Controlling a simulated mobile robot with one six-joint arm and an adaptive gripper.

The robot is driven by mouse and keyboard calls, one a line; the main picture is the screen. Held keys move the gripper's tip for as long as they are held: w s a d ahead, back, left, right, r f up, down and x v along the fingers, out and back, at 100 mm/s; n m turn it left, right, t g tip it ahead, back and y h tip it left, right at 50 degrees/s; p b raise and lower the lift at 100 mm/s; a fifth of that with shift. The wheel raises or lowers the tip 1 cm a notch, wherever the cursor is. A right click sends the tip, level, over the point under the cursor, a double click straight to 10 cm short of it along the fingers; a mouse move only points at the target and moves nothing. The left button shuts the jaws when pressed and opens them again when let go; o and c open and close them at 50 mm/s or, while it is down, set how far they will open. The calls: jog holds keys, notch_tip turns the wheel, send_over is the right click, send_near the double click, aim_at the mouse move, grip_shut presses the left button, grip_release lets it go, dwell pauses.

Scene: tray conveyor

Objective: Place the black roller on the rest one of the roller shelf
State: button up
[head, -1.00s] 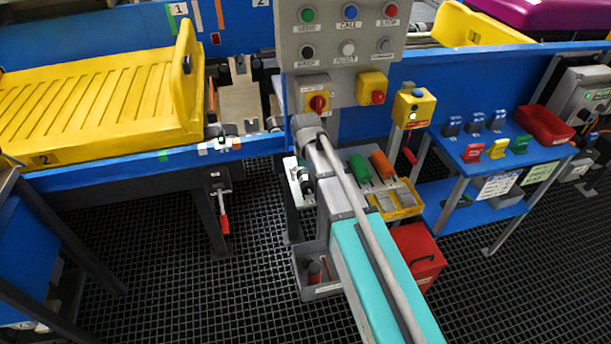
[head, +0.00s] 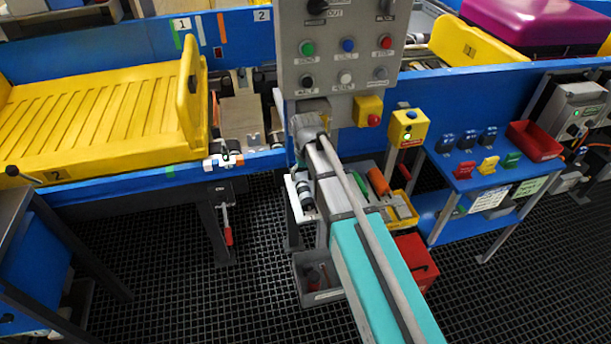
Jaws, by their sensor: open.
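The roller shelf shows behind and beside my arm, with a green roller (head: 357,184) and an orange roller (head: 379,181) to the right of the arm. To the left of the arm, a pale bracket (head: 291,194) stands at the same level with a small dark-and-white banded part (head: 304,190). I cannot tell whether this part is the black roller. I cannot pick out the black roller or the number of any rest for certain. My gripper is hidden beyond the grey end of my arm.
A yellow tray (head: 100,110) sits on the blue conveyor at left. A grey button panel (head: 343,50) stands above the arm. Below the shelf are a grey bin (head: 322,297) and a red box (head: 417,262). A blue side table (head: 480,172) is at right.

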aim_at(306, 191)
jog(key=shift+r+p, duration=1.35)
jog(key=shift+r, duration=0.3)
jog(key=s+d+m, duration=0.3)
jog(key=s+d, duration=1.1)
jog(key=d, duration=0.5)
jog(key=shift+s+d, duration=0.3)
jog(key=shift+s, duration=0.1)
